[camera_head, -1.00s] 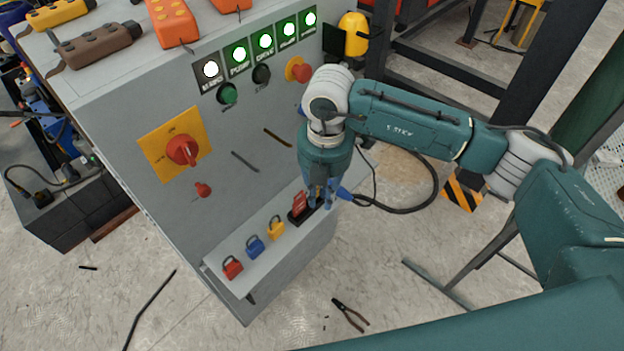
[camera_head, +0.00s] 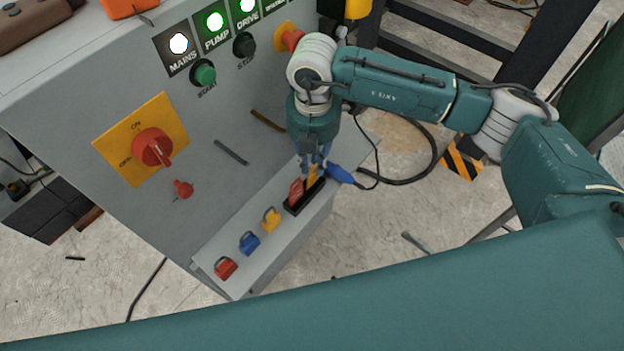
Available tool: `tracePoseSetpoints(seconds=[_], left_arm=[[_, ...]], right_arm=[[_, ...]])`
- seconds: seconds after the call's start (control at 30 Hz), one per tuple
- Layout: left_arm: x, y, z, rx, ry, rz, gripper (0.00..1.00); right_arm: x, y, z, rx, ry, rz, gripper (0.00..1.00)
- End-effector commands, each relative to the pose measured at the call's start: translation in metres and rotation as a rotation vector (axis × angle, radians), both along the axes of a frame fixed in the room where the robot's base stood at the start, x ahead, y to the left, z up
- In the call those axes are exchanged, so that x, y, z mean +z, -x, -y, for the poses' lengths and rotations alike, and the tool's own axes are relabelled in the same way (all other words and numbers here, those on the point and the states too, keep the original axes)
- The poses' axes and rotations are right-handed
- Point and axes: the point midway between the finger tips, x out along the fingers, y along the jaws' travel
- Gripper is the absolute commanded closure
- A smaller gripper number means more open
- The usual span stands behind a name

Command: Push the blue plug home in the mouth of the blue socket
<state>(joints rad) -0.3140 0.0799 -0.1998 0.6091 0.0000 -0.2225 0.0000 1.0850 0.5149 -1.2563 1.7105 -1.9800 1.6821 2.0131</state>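A blue plug-like piece (camera_head: 340,174) with a black cable shows at the right end of the cabinet's ledge, just right of my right gripper (camera_head: 314,168). My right gripper points down over the ledge, close to the blue piece and to a yellow piece (camera_head: 312,176) in a black holder (camera_head: 305,197). Its fingertips are small and partly hidden, so its opening and any hold are unclear. My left gripper is not in view.
The grey cabinet (camera_head: 225,120) carries a red rotary switch (camera_head: 152,147), a green button (camera_head: 204,73) and lit lamps. On its ledge sit red (camera_head: 225,268), blue (camera_head: 249,243) and yellow (camera_head: 271,219) padlocks, and a red piece (camera_head: 296,189) in the holder. Black cable loops right.

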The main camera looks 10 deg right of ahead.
Motion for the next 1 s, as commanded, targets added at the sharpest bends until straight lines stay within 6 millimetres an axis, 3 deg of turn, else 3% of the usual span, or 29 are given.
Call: tracePoseSetpoints(seconds=[0.2,0.33,0.57,0.67,1.0], left_arm=[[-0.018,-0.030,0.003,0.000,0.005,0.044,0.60],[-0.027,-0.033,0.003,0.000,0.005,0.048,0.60],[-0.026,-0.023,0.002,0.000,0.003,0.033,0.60],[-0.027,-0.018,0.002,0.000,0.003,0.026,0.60],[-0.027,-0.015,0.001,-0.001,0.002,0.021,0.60]], right_arm=[[-0.034,0.002,-0.004,0.000,0.000,-0.002,0.81],[-0.049,0.002,-0.004,0.000,0.001,-0.001,0.81],[-0.048,0.002,-0.004,0.000,0.000,0.000,0.81],[-0.048,0.002,-0.004,0.000,0.000,0.000,0.99],[-0.047,0.002,-0.004,0.000,0.000,0.000,1.00]])
